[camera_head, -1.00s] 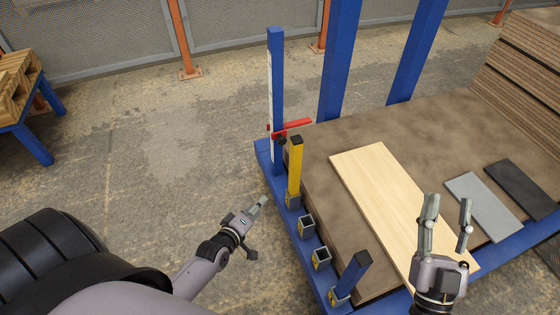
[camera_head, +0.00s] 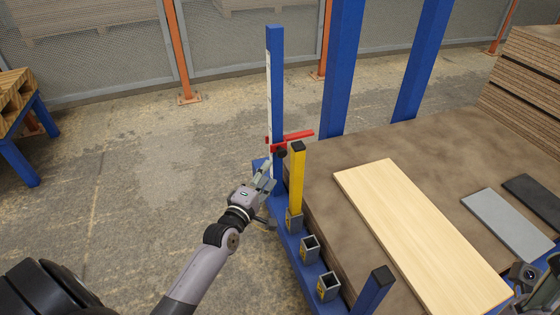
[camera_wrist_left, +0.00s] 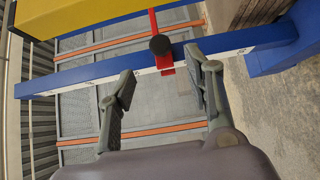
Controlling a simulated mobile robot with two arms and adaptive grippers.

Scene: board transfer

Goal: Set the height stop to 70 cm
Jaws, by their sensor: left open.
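The height stop is a red clamp with a red arm (camera_head: 297,136) and a black knob (camera_head: 281,153), on an upright blue post (camera_head: 276,80) with a white scale strip. Its scale figures are too small to read. My left gripper (camera_head: 264,178) is open and empty, just below and left of the knob, beside the post. In the left wrist view, the black knob (camera_wrist_left: 160,44) and red clamp (camera_wrist_left: 165,62) show ahead of the open fingers (camera_wrist_left: 160,80), apart from them. My right gripper (camera_head: 527,278) is partly cut off at the right edge; its fingers are unclear.
A yellow post (camera_head: 297,180) stands close right of the blue post. Empty sockets (camera_head: 310,248) and a short blue post (camera_head: 373,290) line the platform edge. A pale board (camera_head: 415,225) lies on the brown platform. Open floor (camera_head: 150,180) lies to the left.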

